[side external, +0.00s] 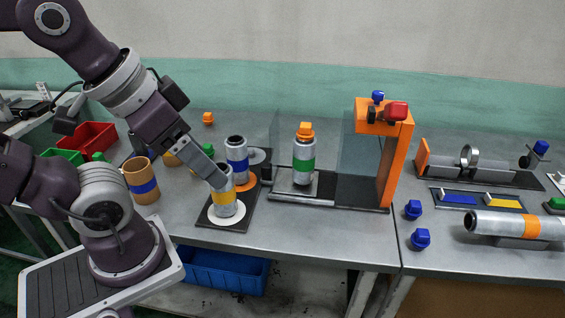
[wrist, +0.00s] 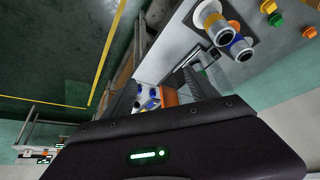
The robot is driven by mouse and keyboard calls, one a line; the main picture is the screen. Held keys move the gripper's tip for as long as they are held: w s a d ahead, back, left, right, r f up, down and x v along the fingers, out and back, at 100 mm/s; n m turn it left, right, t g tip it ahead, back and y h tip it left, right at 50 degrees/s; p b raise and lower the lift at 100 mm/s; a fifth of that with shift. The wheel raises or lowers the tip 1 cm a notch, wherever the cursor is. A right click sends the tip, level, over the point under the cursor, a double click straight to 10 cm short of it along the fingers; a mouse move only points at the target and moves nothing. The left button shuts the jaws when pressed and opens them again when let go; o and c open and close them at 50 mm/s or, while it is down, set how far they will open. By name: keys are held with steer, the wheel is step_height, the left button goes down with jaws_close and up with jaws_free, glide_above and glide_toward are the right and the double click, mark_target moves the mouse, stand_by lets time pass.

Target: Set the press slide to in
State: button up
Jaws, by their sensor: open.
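The press is an orange frame (side external: 393,160) with a red block and a blue knob on top, at the centre right in the side view. Its slide (side external: 302,198) lies on a dark base to the left of the frame. A silver can with a green band (side external: 304,165) and an orange cap stands upright on the slide, outside the frame. My gripper (side external: 217,183) is open, left of the slide, and overlaps a silver can with a yellow band (side external: 224,205) in the picture. Whether it touches that can is unclear.
A blue-banded silver can (side external: 237,160) stands behind the yellow-banded can. A brown can (side external: 141,182) is further left. Clear panels stand around the press. Blue caps (side external: 420,239) lie to its right. The bench front between slide and edge is clear.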

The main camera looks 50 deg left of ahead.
steer(key=shift+r, duration=0.35)
steer(key=c, duration=0.5)
steer(key=shift+n, duration=0.4)
steer(key=r, duration=0.5)
steer(key=shift+w+a, duration=0.1)
steer(key=shift+w, duration=0.3)
steer(key=c, duration=0.7)
steer(key=w+n, duration=0.2)
steer(key=w+a+r+n+g, duration=0.1)
steer(key=w+n, duration=0.1)
steer(key=w+a+r+n, duration=0.1)
steer(key=w+n, duration=0.1)
steer(key=shift+a+r+h, duration=0.25)
steer(key=shift+h, duration=0.15)
jaws_close()
steer(key=w+a+f+n+g+h, duration=0.1)
steer(key=w+a+f+n, duration=0.1)
steer(key=w+a+n, duration=0.75)
steer(key=w+a+f+n+g+h, duration=0.15)
steer(key=w+a+n, duration=0.45)
steer(key=a+n, duration=0.6)
steer(key=shift+m+t, duration=0.55)
steer(key=shift+m, duration=0.1)
steer(key=f, duration=0.9)
steer(key=w+d+f, duration=0.1)
steer(key=f, duration=0.8)
steer(key=w+f, duration=0.1)
steer(key=f, duration=0.8)
steer(key=shift+w+d+f, duration=0.25)
steer(key=shift+d, duration=0.15)
